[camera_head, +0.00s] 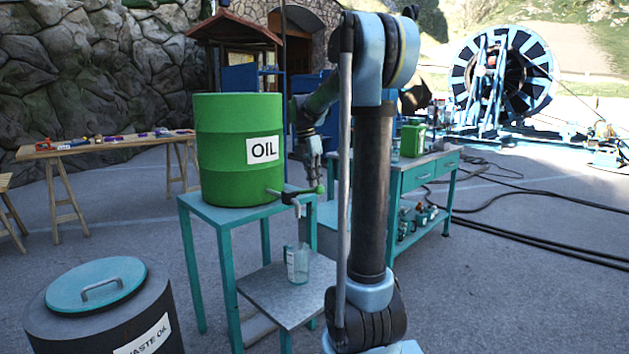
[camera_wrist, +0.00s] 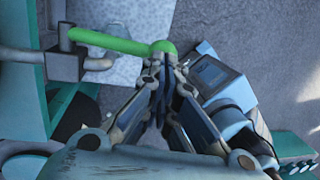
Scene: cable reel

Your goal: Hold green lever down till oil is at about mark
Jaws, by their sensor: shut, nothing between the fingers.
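A green barrel labelled OIL (camera_head: 238,150) stands on a teal stand. Its tap (camera_head: 284,197) has a green lever (camera_head: 308,191) that sticks out to the right. In the wrist view the lever (camera_wrist: 115,42) runs across the top and ends in a round knob. My gripper (camera_head: 314,170) is shut and empty, pointing down just above the knob. In the wrist view the fingertips (camera_wrist: 163,68) are right by the knob; I cannot tell whether they touch. A clear jug (camera_head: 298,263) with a pale label stands on the lower shelf below the tap. No oil level or mark can be made out.
A waste oil bin (camera_head: 100,315) with a teal lid stands at the front left. A teal workbench (camera_head: 425,178) with a green can (camera_head: 412,140) is behind my arm. Cables (camera_head: 545,205) lie on the ground at the right. A wooden table (camera_head: 110,145) stands at the left.

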